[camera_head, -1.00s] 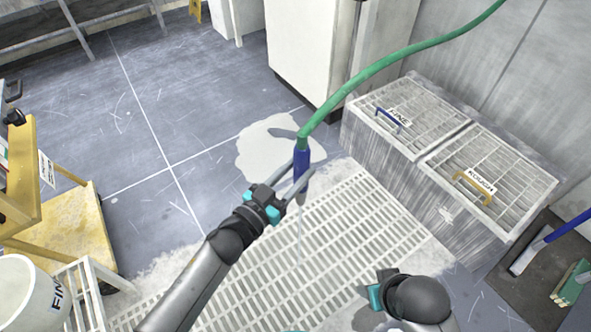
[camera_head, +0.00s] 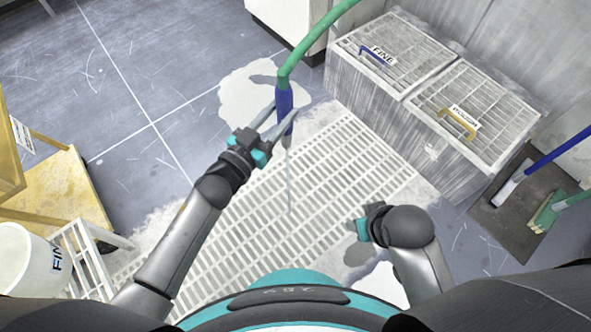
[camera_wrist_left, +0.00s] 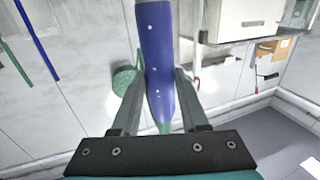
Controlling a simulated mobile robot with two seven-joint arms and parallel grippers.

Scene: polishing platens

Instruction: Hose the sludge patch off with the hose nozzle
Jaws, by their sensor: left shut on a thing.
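The hose nozzle (camera_head: 285,106) is blue, on the end of a green hose (camera_head: 315,42). My left gripper (camera_head: 281,118) is shut on it and holds it nearly upright above the floor grating, with a thin pale stream falling from its lower end. The nozzle also fills the middle of the left wrist view (camera_wrist_left: 158,60), between the two fingers. A pale sludge-like patch (camera_head: 245,98) lies on the floor behind the nozzle. Another pale patch (camera_head: 388,284) lies at the lower right, partly hidden by my right arm. My right gripper (camera_head: 362,228) is low over the grating's right edge; its fingers are unclear.
Two grated bins, labelled FINE (camera_head: 345,88) and ROUGH (camera_head: 490,165), stand at the right. A yellow cart (camera_head: 55,190) and a white bucket (camera_head: 25,255) are at the left. The floor grating (camera_head: 330,165) is clear.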

